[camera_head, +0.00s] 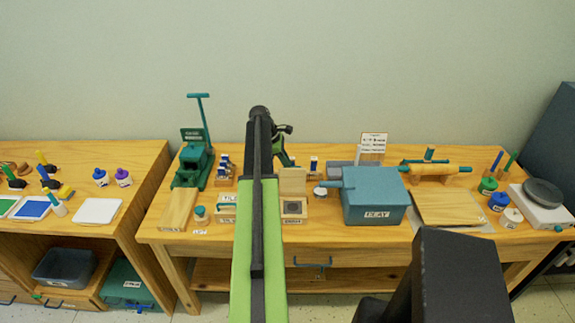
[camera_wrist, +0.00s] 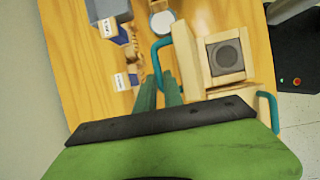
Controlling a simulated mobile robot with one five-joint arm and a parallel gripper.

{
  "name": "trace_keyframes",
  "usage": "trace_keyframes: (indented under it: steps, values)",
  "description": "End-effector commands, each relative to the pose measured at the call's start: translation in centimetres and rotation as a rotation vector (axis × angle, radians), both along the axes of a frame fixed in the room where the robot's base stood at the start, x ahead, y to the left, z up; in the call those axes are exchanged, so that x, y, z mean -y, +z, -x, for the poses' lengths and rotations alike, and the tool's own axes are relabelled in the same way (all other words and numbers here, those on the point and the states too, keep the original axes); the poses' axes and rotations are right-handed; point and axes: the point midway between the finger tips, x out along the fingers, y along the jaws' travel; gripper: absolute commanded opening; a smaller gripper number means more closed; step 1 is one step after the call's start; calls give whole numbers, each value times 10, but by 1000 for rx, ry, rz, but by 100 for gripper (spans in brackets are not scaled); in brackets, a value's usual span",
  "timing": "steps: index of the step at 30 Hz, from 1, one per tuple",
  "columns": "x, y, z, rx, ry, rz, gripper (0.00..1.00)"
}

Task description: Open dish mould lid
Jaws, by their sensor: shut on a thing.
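The dish mould (camera_head: 293,219) is a wooden block with a round dark recess. It stands on the table under my arm, and in the wrist view (camera_wrist: 226,84) its recess is uncovered. Its wooden lid (camera_head: 292,181) stands raised, roughly upright, at the back edge of the block; it also shows in the wrist view (camera_wrist: 187,62) edge-on. A teal loop handle (camera_wrist: 156,50) is on the lid's outer face. My gripper (camera_wrist: 161,84) is shut on this handle, with its green fingers at the handle's lower end. In the head view my arm partly hides the gripper.
A blue clay box (camera_head: 374,209) stands right of the mould, with a small round-topped jar (camera_head: 320,191) between. A green press (camera_head: 193,165) and a wooden board (camera_head: 178,210) are to the left. Small labelled blocks crowd the mould's left side.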

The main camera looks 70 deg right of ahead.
Motion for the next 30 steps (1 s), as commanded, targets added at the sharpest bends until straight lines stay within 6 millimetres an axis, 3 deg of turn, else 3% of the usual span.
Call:
trace_keyframes:
  steps: [1,14,15,19,30]
  values:
    - [2,-3,-12,22,12,6,0]
    - [4,-4,-12,22,12,6,0]
    - [4,-4,-12,22,11,5,16]
    - [3,-4,-12,21,11,4,33]
    - [1,-5,-11,20,8,1,33]
